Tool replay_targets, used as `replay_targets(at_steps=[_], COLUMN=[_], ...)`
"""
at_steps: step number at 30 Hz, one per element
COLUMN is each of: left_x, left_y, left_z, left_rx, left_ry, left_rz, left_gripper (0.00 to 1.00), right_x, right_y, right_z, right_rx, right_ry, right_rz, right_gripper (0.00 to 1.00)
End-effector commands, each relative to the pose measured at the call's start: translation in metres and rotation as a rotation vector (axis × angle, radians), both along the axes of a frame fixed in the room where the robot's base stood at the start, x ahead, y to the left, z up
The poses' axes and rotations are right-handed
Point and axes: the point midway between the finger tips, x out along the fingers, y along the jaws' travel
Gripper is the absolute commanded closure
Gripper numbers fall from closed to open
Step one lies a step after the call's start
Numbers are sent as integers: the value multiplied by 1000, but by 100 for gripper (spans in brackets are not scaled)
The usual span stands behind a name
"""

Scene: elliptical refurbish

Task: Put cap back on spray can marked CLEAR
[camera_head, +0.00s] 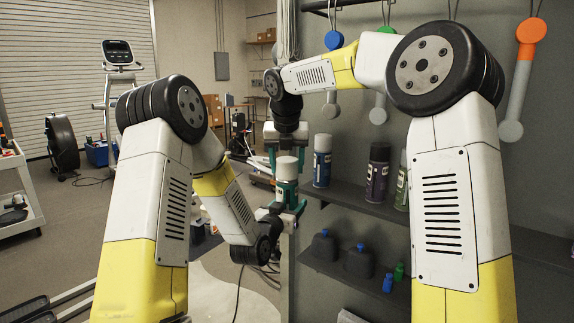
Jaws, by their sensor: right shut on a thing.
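A spray can (286,193) with a green and white label stands upright in the air in front of the shelf; its lettering is too small to read. A white cap (287,168) is at its top, and I cannot tell whether it is seated or just above it. My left gripper (286,207) has its green fingers on both sides of the can's lower body and appears shut on it. My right gripper (286,159) points down from above, its green fingers on either side of the cap, shut on it. The contact between cap and can is hard to see.
The upper shelf (345,202) holds a blue can (322,160), a purple can (378,173) and a can (402,183) partly hidden by my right arm. The lower shelf has dark bottles (359,262) and small blue (388,283) and green (399,271) bottles. Open floor lies left.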

Motion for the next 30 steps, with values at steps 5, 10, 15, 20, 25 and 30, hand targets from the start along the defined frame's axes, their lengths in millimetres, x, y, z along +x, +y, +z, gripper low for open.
replay_targets(at_steps=[5, 10, 15, 20, 25, 30], left_x=[0, 0, 0, 0, 0, 0], left_y=[0, 0, 0, 0, 0, 0], left_z=[1, 1, 1, 1, 1, 1], left_rx=[-1, -1, -1, -1, -1, -1], left_ry=[-2, -2, -2, -2, -2, -2], left_rz=[0, 0, 0, 0, 0, 0], left_gripper=[100, 100, 100, 100, 100, 100], right_x=[0, 0, 0, 0, 0, 0], right_y=[0, 0, 0, 0, 0, 0], right_z=[0, -1, -3, -5, -7, -8], right_rx=[0, 0, -1, -1, -1, -1], right_ry=[0, 0, 1, 1, 0, 0], right_rz=[0, 0, 0, 0, 0, 0], right_gripper=[75, 75, 75, 75, 75, 33])
